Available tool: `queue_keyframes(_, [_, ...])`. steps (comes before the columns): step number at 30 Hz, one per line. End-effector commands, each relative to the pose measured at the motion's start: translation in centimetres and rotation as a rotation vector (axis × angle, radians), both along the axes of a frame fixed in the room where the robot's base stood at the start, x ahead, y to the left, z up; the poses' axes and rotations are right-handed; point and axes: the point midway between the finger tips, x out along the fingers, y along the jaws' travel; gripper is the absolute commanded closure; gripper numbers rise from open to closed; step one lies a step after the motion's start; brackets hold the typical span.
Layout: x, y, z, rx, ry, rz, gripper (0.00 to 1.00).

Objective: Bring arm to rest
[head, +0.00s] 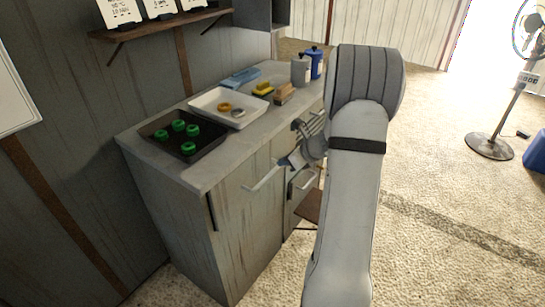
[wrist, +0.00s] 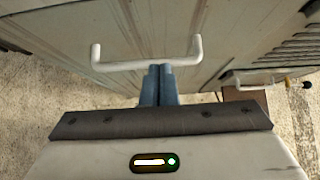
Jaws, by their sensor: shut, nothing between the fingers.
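My arm (head: 350,180) rises in front of the counter in the head view, bent at the top, with its wrist reaching down to the left. My gripper (head: 288,162) is close to the front of the cabinet, near a light bar handle (head: 264,180). In the wrist view my gripper (wrist: 158,70) has its two blue-grey fingers together, with nothing between them. The white handle (wrist: 130,66) crosses just beyond the fingertips there. I cannot tell whether they touch.
The counter (head: 205,178) carries a dark tray (head: 164,152) with several green rings, a white tray (head: 213,117), a yellow sponge (head: 262,87), a brush and two canisters. A fan (head: 490,145) stands at the right.

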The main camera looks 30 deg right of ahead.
Motion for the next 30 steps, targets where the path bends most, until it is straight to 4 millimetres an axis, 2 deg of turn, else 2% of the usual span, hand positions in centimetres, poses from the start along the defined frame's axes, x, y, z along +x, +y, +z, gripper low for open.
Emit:
queue_keyframes(1, [-0.3, -0.1, 0.6, 0.0, 0.001, 0.001, 1.0])
queue_keyframes(5, [-0.5, -0.1, 0.6, 0.001, 0.001, 0.004, 1.0])
queue_keyframes(8, [-0.6, 0.6, 1.1, -0.02, -0.003, 0.037, 1.0])
queue_keyframes(11, [-1.3, 3.1, 3.0, -0.093, -0.021, 0.16, 1.0])
queue_keyframes(14, [-3.1, 7.3, 5.8, -0.221, -0.053, 0.379, 1.0])
queue_keyframes(18, [-7.2, 13.2, 9.6, -0.44, -0.115, 0.757, 1.0])
queue_keyframes(21, [-10.7, 16.5, 11.7, -0.592, -0.163, 1.024, 1.0])
queue_keyframes(25, [-15.6, 19.5, 13.9, -0.791, -0.226, 1.368, 1.0])
queue_keyframes(30, [-21.7, 21.4, 16.0, -1.041, -0.3, 1.801, 1.0])
